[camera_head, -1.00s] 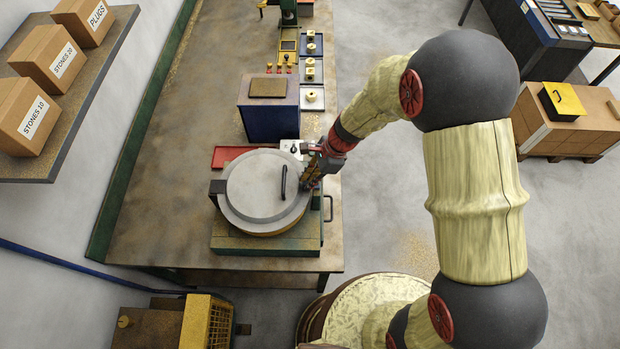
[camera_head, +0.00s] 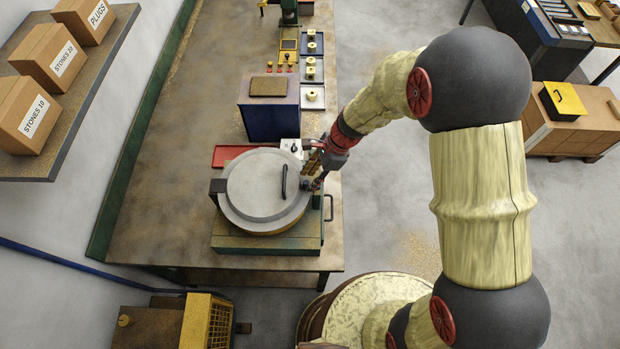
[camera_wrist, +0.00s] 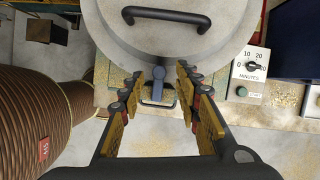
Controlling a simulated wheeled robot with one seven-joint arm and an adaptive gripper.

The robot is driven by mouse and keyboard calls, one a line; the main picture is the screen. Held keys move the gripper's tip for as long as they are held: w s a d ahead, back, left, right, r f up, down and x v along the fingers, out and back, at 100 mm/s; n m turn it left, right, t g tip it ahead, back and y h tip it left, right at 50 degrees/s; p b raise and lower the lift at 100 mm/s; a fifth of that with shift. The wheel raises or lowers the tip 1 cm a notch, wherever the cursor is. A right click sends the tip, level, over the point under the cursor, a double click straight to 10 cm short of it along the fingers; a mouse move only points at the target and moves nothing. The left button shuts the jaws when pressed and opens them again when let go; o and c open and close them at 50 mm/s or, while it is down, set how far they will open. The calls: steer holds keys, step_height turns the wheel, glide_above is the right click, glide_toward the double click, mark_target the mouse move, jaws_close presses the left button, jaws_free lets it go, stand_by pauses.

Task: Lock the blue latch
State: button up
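The round grey lid (camera_head: 255,187) with a black bar handle lies flat on the drum of the machine on the bench. In the wrist view the lid (camera_wrist: 205,45) fills the top, its handle toward the far side. The blue latch (camera_wrist: 158,86) is a small upright lever at the lid's near edge, in front of a metal loop. My gripper (camera_wrist: 170,78) is open, with its yellow-padded fingers on either side of the latch and nothing held. In the head view my gripper (camera_head: 314,172) is at the lid's right edge and partly hides the latch area.
A white timer panel (camera_wrist: 250,70) with a dial and green button is right of the latch. A dark side handle (camera_head: 329,207) sticks out from the machine's right side.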

steer(key=v, duration=1)
steer(key=shift+d+r, duration=0.2)
steer(key=shift+r, duration=0.1)
steer(key=s+d+f+n+t+h+b, duration=0.1)
steer(key=s+d+n+t+h+b, duration=0.1)
steer(key=s+d+n+b, duration=0.5)
steer(key=s+d+f+n+t+h+b, duration=0.2)
steer(key=s+d+n+b, duration=0.6)
steer(key=b, duration=1.1)
steer(key=s+d+t, duration=0.1)
steer(key=d+t, duration=0.1)
steer(key=d, duration=0.1)
steer(key=shift+s+t, duration=0.3)
steer(key=shift+s, duration=0.05)
steer(key=shift+o, duration=0.7)
steer(key=shift+r, duration=0.1)
